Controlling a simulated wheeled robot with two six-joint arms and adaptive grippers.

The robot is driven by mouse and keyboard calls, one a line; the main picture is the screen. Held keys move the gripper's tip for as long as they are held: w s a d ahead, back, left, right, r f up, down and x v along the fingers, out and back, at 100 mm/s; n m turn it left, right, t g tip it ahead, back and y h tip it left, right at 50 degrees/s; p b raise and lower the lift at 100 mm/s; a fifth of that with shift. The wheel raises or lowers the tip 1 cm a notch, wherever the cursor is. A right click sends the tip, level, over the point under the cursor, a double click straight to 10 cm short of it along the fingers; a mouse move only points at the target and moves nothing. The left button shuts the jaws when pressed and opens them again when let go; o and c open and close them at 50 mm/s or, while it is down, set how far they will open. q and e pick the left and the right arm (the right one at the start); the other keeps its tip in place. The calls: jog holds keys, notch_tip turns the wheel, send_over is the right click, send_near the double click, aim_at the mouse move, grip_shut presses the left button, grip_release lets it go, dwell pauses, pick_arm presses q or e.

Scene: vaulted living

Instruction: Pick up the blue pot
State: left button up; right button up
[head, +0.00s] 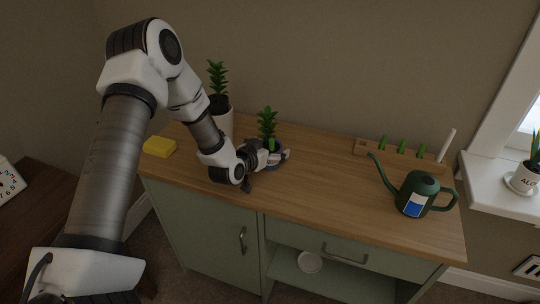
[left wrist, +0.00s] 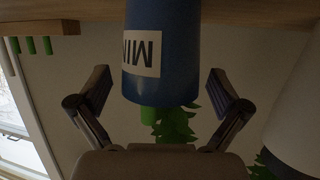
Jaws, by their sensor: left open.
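The blue pot (head: 277,161) holds a small green plant (head: 267,124) and stands on the wooden cabinet top, partly hidden by my left gripper. In the left wrist view the picture is upside down, and the blue pot (left wrist: 163,50) shows a white label with part of a word, "MIN". My left gripper (head: 267,171) is open at the pot. In the left wrist view its two fingers (left wrist: 161,92) stand on either side of the pot, with gaps visible on both sides. My right gripper is not in view.
A white pot (head: 226,121) with a taller plant stands close behind my left wrist. A yellow sponge (head: 159,147) lies at the left end. A green watering can (head: 417,192) and a wooden rack (head: 372,151) with green pegs are to the right. The middle of the cabinet top (head: 325,185) is clear.

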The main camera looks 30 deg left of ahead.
pick_arm(q)
jog(key=c, duration=1.5)
